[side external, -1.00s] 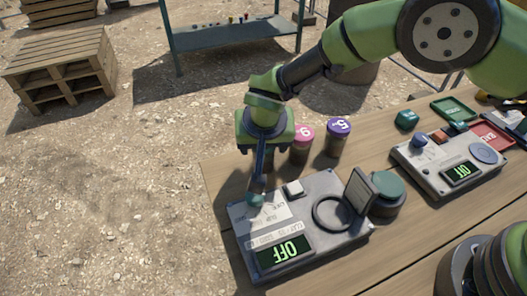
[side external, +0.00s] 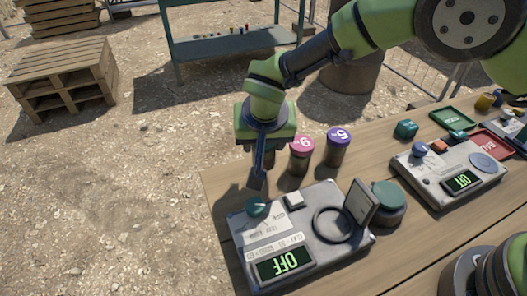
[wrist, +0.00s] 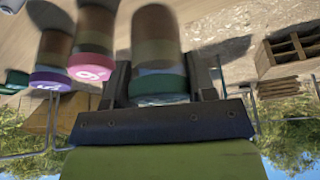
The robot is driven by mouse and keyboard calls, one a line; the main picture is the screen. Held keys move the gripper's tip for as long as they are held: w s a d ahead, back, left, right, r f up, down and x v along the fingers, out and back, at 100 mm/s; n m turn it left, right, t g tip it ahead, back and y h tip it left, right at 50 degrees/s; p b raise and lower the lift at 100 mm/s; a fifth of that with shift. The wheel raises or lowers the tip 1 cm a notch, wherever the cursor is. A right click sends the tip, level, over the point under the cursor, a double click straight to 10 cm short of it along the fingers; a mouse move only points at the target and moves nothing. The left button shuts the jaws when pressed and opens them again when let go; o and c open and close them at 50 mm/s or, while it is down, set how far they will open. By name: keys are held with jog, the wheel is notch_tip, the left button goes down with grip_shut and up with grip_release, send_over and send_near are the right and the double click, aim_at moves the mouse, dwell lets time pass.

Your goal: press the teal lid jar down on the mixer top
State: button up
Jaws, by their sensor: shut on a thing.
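In the wrist view, the teal lid jar (wrist: 155,52) sits between the two fingers of my gripper (wrist: 157,68), lid towards the palm. It has brown contents and its far end is blurred. In the side view, my gripper (side external: 260,174) points down behind the rear left corner of the front grey unit and hides most or all of the jar. I cannot tell whether the jar touches the table. A squat dark round unit with a teal top (side external: 387,195), which looks like the mixer, stands right of the front grey unit, apart from my gripper.
A pink lid jar (side external: 302,153) and a purple lid jar (side external: 338,147) stand close right of my gripper. The front grey unit (side external: 275,236) has a black ring, a raised flap and an OFF display. Another grey unit (side external: 437,178) and green and red trays (side external: 452,117) lie further right.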

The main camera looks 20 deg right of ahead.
notch_tip(320, 180, up, 5)
jog(key=shift+r, duration=0.1)
jog(key=shift+s+d+r+m+h, duration=0.35)
jog(key=shift+d+r+m, duration=0.1)
jog(key=shift+d+m, duration=0.2)
jog(key=s+d+m+g+h, duration=0.2)
jog(key=s+d+m+g, duration=0.5)
jog(key=s+d+m, duration=1.2)
jog(key=shift+w+a+f+m+y, duration=0.15)
jog(key=shift+w+a+f+m, duration=0.45)
jog(key=shift+f, duration=0.3)
jog(key=shift+w+a+f+m+y, duration=0.1)
jog(key=shift+w+a+f+m, duration=0.35)
jog(key=shift+w+a+f, duration=0.35)
jog(key=shift+x, duration=1)
dwell(0.7)
jog(key=shift+w+a+r, duration=0.1)
jog(key=shift+w+a, duration=0.05)
notch_tip(320, 180, up, 7)
dwell(0.7)
dwell(0.4)
